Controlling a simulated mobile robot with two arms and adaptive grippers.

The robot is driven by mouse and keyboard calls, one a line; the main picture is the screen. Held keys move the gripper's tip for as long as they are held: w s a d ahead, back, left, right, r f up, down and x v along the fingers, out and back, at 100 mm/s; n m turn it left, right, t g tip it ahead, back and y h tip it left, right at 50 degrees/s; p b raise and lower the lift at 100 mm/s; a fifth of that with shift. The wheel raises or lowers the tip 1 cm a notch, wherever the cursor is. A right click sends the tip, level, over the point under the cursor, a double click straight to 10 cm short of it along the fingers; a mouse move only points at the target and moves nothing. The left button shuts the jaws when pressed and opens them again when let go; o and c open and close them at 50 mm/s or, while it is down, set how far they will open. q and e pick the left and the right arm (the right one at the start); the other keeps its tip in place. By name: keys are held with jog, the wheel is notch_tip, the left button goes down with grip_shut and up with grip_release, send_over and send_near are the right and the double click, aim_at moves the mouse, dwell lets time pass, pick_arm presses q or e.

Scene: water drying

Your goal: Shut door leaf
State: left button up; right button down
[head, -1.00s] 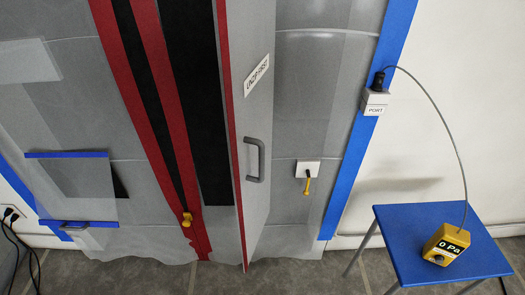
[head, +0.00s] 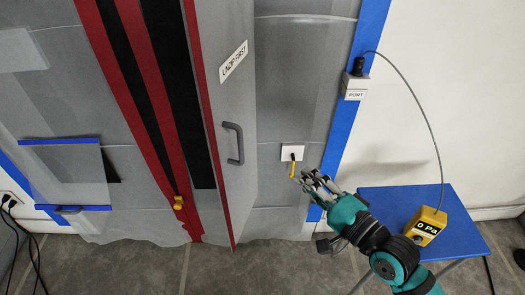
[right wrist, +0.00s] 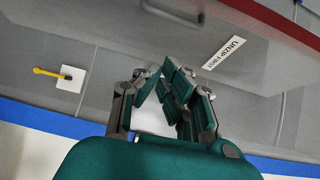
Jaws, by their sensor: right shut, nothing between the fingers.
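The grey door leaf (head: 225,110) with red edging stands swung out from the plastic sheet wall, with a dark gap to its left. It carries a grey handle (head: 234,144) and an "UNZIP FIRST" label (head: 233,62). In the right wrist view the label (right wrist: 224,53) and part of the handle (right wrist: 172,14) show beyond the fingers. My right gripper (head: 312,179) is shut and empty, to the right of the leaf and apart from it, near the yellow latch (head: 292,168) on its white plate (head: 293,152). My left gripper is out of view.
A blue stool (head: 385,200) with a yellow gauge (head: 426,225) reading 0 Pa stands at the right. A cable runs from the gauge to the port box (head: 355,87). Dark cables lie at the left.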

jog(key=s+a+p+x, duration=0.1)
jog(key=a+p+x, duration=0.1)
jog(key=x, duration=1.1)
jog(key=shift+s+a+p, duration=0.2)
jog(key=shift+s+p, duration=0.1)
jog(key=shift+s, duration=0.1)
jog(key=shift+r, duration=0.15)
